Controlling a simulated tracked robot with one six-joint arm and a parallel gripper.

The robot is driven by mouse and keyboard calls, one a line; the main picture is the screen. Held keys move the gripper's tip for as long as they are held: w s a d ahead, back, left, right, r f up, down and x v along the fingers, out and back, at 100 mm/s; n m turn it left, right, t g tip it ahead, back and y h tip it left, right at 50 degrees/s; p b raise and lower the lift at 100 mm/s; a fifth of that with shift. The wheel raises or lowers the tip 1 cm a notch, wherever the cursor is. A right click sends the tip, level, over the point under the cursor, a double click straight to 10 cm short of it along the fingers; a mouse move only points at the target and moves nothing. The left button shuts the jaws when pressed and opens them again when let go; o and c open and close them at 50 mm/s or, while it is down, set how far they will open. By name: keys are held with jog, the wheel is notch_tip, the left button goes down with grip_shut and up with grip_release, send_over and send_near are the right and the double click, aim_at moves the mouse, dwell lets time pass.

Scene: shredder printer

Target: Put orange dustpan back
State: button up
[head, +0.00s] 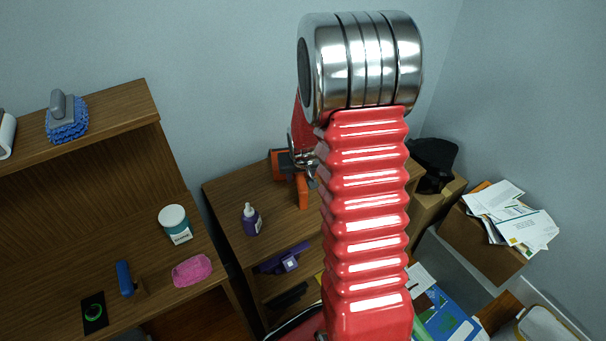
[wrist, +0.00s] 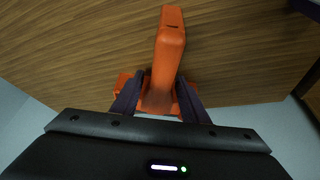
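The orange dustpan (head: 303,192) is on the wooden cabinet top in the head view, with its handle toward the camera. My gripper (head: 305,165) is at the dustpan, partly hidden by my red arm. In the wrist view, the dustpan's handle (wrist: 168,55) runs up between the two dark fingers of my gripper (wrist: 160,80). The fingers stand on either side of the handle, close to it. I cannot tell whether both press on it. The pan part is largely hidden behind the fingers and the gripper body.
A purple bottle (head: 251,219) stands on the same cabinet top, left of the dustpan. A purple item (head: 285,260) lies on the shelf below. To the left, a desk holds a white-and-teal jar (head: 175,224) and a pink sponge (head: 192,270). Boxes with papers (head: 512,214) stand at right.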

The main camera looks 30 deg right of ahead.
jog(key=shift+r, duration=0.2)
jog(key=shift+v, duration=5.95)
